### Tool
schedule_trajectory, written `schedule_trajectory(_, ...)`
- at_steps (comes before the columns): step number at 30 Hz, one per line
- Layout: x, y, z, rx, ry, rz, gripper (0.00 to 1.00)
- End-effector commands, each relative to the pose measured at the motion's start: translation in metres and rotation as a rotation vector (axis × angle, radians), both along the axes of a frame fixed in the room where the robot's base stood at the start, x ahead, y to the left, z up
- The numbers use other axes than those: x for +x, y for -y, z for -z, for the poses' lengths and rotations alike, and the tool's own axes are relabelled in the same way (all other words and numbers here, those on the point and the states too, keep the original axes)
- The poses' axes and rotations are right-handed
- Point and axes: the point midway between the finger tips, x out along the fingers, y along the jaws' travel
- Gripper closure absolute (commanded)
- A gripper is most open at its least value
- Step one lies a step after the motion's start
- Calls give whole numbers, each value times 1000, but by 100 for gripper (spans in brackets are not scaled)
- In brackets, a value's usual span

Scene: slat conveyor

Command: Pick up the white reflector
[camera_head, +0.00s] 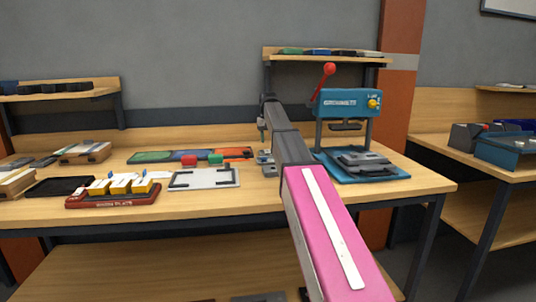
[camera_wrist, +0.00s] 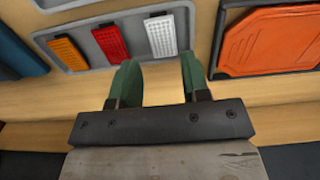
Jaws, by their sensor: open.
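The white reflector (camera_wrist: 161,33) is a small ribbed rectangle in a grey tray (camera_wrist: 101,43) at the top of the wrist view. It lies right of a red reflector (camera_wrist: 110,42) and an orange-yellow reflector (camera_wrist: 68,53) in the same tray. My gripper (camera_wrist: 158,72) is open and empty. Its two green fingers point toward the tray, with the white reflector ahead of the gap between them and not between the fingers. In the head view my pink and grey arm reaches over the bench, and I cannot make out the white reflector there.
An orange panel (camera_wrist: 260,42) lies right of the tray. In the head view, a blue press (camera_head: 347,104) with a red lever stands right of my arm. A grey board (camera_head: 204,178) and a red rack of yellow-and-white blocks (camera_head: 112,199) lie to the left.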

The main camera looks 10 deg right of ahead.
Motion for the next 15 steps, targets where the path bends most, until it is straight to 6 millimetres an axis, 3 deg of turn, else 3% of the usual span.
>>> schedule_trajectory(7,1,-1,17,0,1,0,57)
schedule_trajectory(15,2,-1,53,0,0,1,57)
